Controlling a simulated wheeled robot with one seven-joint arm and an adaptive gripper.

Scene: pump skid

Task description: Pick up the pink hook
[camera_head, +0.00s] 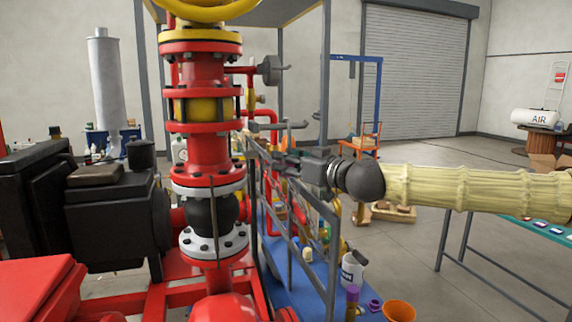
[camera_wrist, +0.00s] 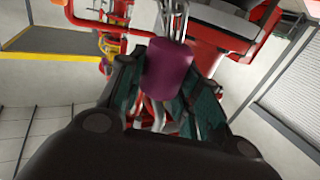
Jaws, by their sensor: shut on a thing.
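A dark pink, rounded block-like piece (camera_wrist: 170,65), which I take to be the pink hook, sits between the two fingers of my gripper (camera_wrist: 165,95) in the wrist view. The fingers are shut on it. Its hook shape cannot be made out from this angle. In the head view my gripper (camera_head: 285,160) reaches left from the right side, at the rail frame beside the red pump column. The pink piece cannot be made out there.
The red pump column (camera_head: 205,150) stands just left of my gripper. A grey rail frame (camera_head: 328,235) stands below it, over a blue surface. An orange bucket (camera_head: 398,310) and a white container (camera_head: 352,270) are lower down. Open floor lies toward the shutter (camera_head: 415,70).

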